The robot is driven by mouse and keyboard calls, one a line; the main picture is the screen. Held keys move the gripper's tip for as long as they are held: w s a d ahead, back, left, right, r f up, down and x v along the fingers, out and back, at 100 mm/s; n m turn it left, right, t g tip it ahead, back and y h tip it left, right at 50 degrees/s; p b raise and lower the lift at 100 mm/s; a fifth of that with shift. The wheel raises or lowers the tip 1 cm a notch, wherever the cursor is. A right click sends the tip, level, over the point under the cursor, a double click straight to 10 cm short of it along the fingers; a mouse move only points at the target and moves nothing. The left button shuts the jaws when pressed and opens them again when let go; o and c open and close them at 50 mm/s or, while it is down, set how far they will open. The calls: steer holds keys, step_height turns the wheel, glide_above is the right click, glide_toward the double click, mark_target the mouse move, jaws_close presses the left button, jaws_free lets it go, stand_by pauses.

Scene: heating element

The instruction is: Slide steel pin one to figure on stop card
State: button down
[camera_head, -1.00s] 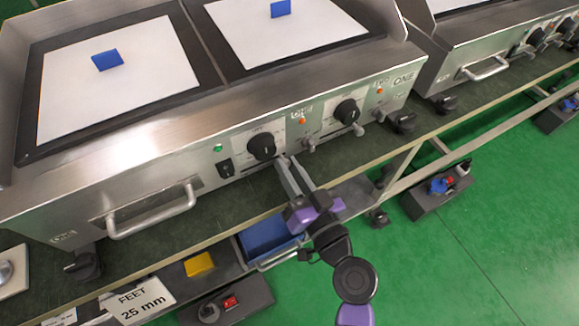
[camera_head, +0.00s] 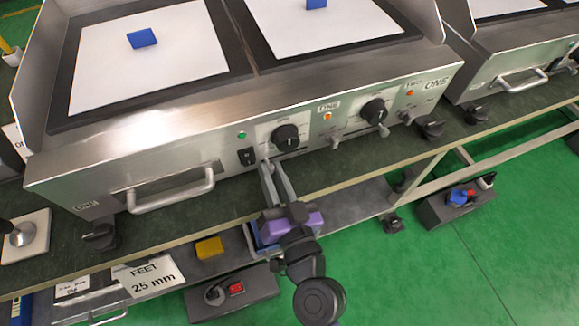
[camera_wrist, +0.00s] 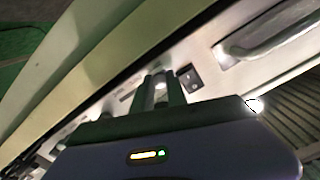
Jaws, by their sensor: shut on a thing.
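My gripper (camera_head: 267,164) is at the griddle's front panel, just below and left of the left dial (camera_head: 285,137) and below the black switch (camera_head: 246,156). Its fingers are shut on a small bright metal piece, which appears to be steel pin one (camera_wrist: 160,84), seen between the fingertips in the wrist view. In the head view the fingers hide the pin. A pale card (camera_head: 262,135) with markings lies around the left dial; its figures are too small to read. I cannot tell which figure the pin is at.
A bar handle (camera_head: 172,192) sticks out left of the gripper. Metal knobs (camera_head: 335,142) and the right dial (camera_head: 373,111) project to the right. The dark bench top runs below the panel. A yellow block (camera_head: 209,248) and a "FEET 25 mm" card (camera_head: 147,277) are lower down.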

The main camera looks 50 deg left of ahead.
steer(key=shift+s+a, duration=0.1)
steer(key=shift+s, duration=0.15)
steer(key=c, duration=1.3)
jaws_free()
steer(key=shift+w, duration=0.3)
steer(key=w+d, duration=0.1)
steer(key=w, duration=0.1)
steer(key=w+d, duration=0.1)
steer(key=w, duration=0.2)
steer(key=w+d, duration=0.1)
steer(key=w, duration=0.1)
steer(key=shift+w+d, duration=0.15)
steer(key=shift+w, duration=0.05)
steer(key=s+d+m+t+h+p, duration=0.1)
steer(key=s+d+m+h+p, duration=0.1)
steer(key=d, duration=0.7)
steer(key=s+d+m+t+h+p, duration=0.2)
steer(key=d+h+p, duration=0.2)
steer(key=d, duration=0.5)
steer(key=s+d+m+t+h+p, duration=0.1)
steer(key=s+d+t+h+p, duration=0.1)
steer(key=d, duration=0.7)
steer(key=shift+s+d+f+m+h+p, duration=0.1)
steer(key=shift+s+d+m+h+p, duration=0.15)
steer(key=shift+s+m+h+p, duration=0.3)
